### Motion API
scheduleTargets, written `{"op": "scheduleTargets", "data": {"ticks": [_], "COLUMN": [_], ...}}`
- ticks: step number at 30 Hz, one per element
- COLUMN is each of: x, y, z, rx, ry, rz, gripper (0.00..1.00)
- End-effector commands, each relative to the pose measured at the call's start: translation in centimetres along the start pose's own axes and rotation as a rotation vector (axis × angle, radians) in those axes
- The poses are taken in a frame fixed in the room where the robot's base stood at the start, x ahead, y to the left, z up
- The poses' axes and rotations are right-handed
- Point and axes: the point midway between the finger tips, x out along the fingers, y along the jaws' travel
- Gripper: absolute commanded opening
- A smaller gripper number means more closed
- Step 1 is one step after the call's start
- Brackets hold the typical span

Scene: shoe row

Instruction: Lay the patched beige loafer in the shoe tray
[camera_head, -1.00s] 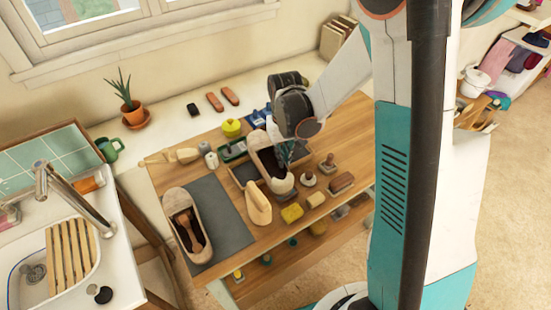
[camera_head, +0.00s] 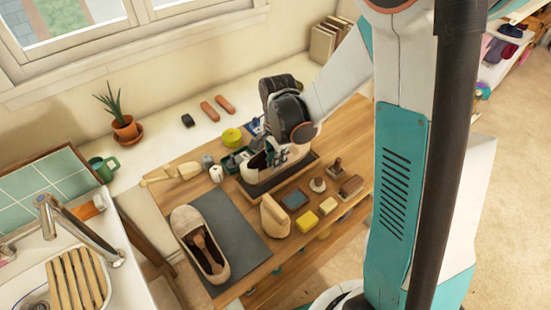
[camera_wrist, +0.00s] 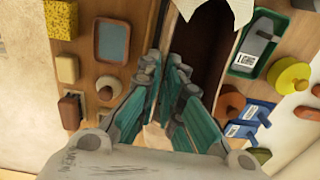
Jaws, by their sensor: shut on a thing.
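A pale beige loafer (camera_head: 291,156) is held by my gripper (camera_head: 273,151), lengthwise over the dark shoe tray (camera_head: 268,187). The gripper hides part of it. I cannot tell if its sole touches the tray. In the wrist view, the teal fingers of my gripper (camera_wrist: 166,72) are shut on the loafer near its dark opening (camera_wrist: 205,45). A jagged pale patch edge (camera_wrist: 241,12) shows beside the opening. A second beige loafer (camera_head: 183,222), with a wooden piece inside, lies on the grey mat (camera_head: 238,222).
A beige wedge-shaped block (camera_head: 274,217), blue pad (camera_head: 294,199), yellow sponge (camera_head: 307,219) and several brushes lie in front of the tray. A green tray (camera_head: 236,161) and yellow tin (camera_head: 232,137) are behind it. The mat's right part is bare.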

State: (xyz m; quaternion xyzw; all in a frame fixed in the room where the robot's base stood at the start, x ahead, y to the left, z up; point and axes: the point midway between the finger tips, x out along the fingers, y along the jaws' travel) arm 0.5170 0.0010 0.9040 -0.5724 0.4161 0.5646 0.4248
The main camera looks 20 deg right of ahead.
Motion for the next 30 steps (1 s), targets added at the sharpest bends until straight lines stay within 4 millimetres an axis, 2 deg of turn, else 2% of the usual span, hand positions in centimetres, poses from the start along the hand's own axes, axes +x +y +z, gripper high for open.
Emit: {"op": "scheduleTargets", "data": {"ticks": [8, 21, 30], "x": [0.3, 3.1, 3.6], "y": [0.1, 0.2, 0.2], "z": [0.0, 0.0, 0.0], "rx": [0.078, 0.075, 0.075], "ry": [0.000, 0.000, 0.000], "rz": [-0.001, -0.001, -0.001], "gripper": [0.00, 0.00, 0.00]}}
